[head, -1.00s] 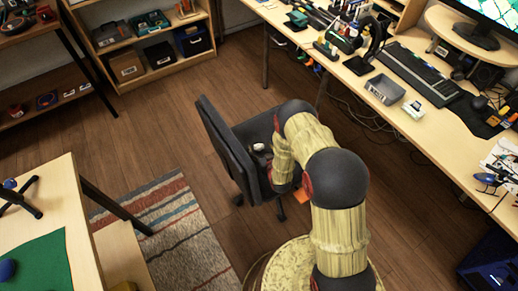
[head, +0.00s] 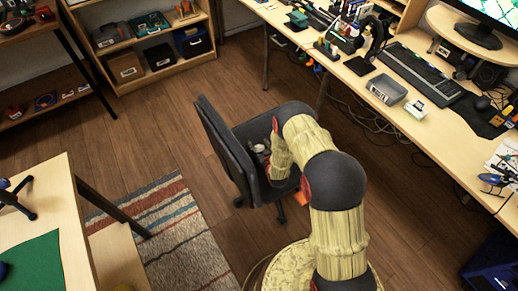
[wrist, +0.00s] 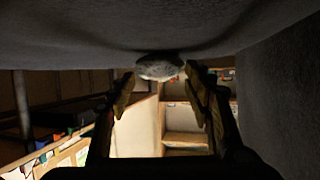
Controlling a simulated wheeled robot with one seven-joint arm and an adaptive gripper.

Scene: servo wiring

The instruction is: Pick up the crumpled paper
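The crumpled paper (wrist: 160,67) is a small pale grey-white lump in the upper middle of the wrist view, against the dark grey surface of the chair seat. My gripper (wrist: 160,82) is open, with one finger on each side below the paper. The paper shows between the fingertips, and I see no finger closed on it. I cannot tell how far beyond the tips it lies. In the head view my arm reaches over the black office chair (head: 225,150) and hides much of the seat.
The chair's backrest stands left of my gripper. A long desk (head: 420,130) with a keyboard (head: 418,78) and a grey tray (head: 386,89) runs along the right. A striped rug (head: 175,225) and a table (head: 60,200) are at left. Wooden floor (head: 165,125) is clear behind the chair.

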